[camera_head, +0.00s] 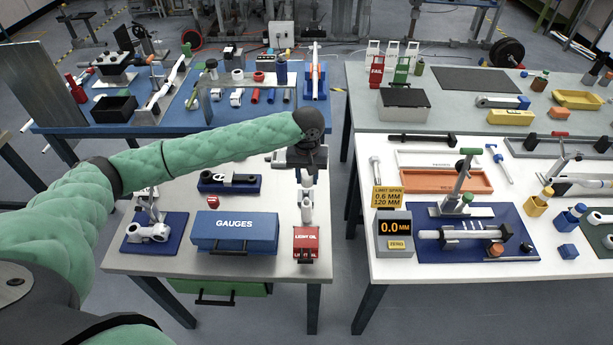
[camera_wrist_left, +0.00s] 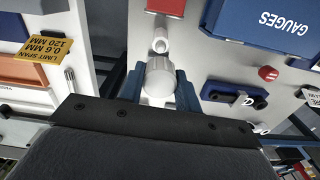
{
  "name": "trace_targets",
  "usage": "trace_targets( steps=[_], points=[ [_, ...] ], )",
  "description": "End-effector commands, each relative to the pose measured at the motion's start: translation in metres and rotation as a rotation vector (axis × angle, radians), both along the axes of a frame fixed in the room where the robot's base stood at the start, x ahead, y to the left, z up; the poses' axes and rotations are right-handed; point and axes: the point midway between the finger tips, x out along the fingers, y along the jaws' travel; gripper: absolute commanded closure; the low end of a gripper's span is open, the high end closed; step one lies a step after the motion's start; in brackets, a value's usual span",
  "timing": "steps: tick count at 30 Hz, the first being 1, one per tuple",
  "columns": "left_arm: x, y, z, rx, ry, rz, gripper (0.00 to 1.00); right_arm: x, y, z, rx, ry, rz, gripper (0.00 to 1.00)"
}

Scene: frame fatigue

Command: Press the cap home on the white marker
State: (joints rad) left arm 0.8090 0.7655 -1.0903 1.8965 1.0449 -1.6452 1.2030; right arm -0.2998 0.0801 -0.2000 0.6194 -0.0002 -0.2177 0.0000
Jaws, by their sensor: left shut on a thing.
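My left gripper (camera_head: 306,178) is over the right side of the near left table, pointing down. In the left wrist view its blue fingers (camera_wrist_left: 160,88) are shut on a rounded white piece (camera_wrist_left: 159,78). A narrower white part (camera_wrist_left: 160,45) shows just beyond this piece; I cannot tell whether they are joined. In the head view a slim white upright thing (camera_head: 306,208), perhaps the white marker, shows below the gripper. I cannot tell which part is the cap or how it sits. My right gripper is not in view.
The red LIGHT OIL box (camera_head: 306,243) stands close in front of the gripper. The blue GAUGES case (camera_head: 234,232) is to its left, with a small red piece (camera_head: 213,200) behind it. A gap separates this table from the right table with the yellow sign (camera_head: 387,197).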

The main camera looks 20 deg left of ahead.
Motion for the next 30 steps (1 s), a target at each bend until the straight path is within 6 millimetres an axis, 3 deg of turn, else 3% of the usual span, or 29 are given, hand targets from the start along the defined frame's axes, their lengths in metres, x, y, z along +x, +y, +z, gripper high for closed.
trace_targets(
  steps=[14, 23, 30],
  points=[
    [0.000, 0.000, 0.001, 0.000, 0.000, -0.010, 0.83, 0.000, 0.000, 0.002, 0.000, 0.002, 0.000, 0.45],
    [-0.001, 0.000, 0.003, 0.000, 0.002, -0.010, 0.83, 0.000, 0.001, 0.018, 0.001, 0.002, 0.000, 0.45],
    [0.000, 0.000, -0.021, 0.000, 0.000, -0.009, 0.83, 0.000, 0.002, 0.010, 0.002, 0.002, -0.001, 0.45]
  ],
)
